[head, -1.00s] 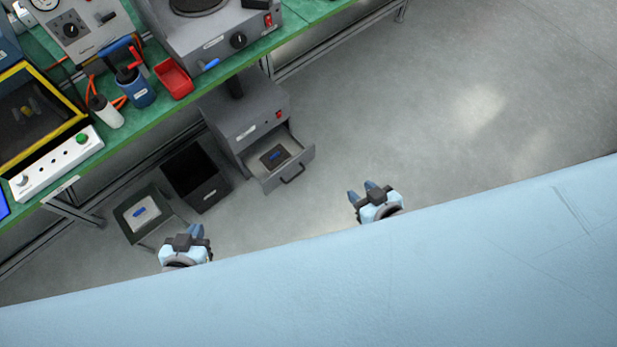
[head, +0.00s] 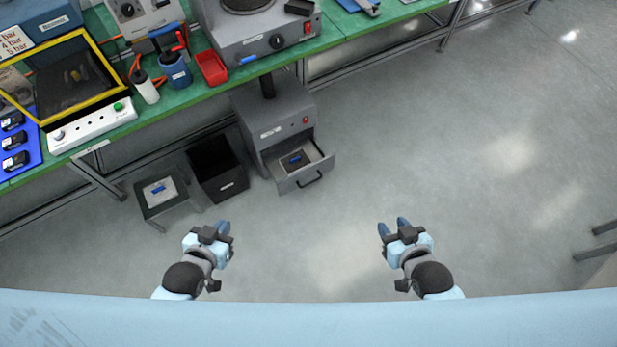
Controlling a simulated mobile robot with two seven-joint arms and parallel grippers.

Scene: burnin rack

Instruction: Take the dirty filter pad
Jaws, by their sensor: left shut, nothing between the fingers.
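A dark, dirty-looking filter pad (head: 287,165) with a blue tab lies in the open drawer (head: 318,171) of a grey floor cabinet (head: 273,134). A lighter pad (head: 152,197), also with a blue tab, lies on a low dark stand (head: 148,211) to the left. My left gripper (head: 222,227) is shut and empty, in front of the stand and the black bin, apart from both. My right gripper (head: 393,225) appears open and empty over bare floor, to the right of and nearer than the drawer. Neither gripper touches a pad.
A black open bin (head: 222,188) stands between the stand and the cabinet. The green workbench (head: 190,98) above holds a red tray (head: 212,69), a bottle (head: 147,90) and machines. Floor to the right is clear; dark metal legs (head: 595,242) show at the right edge.

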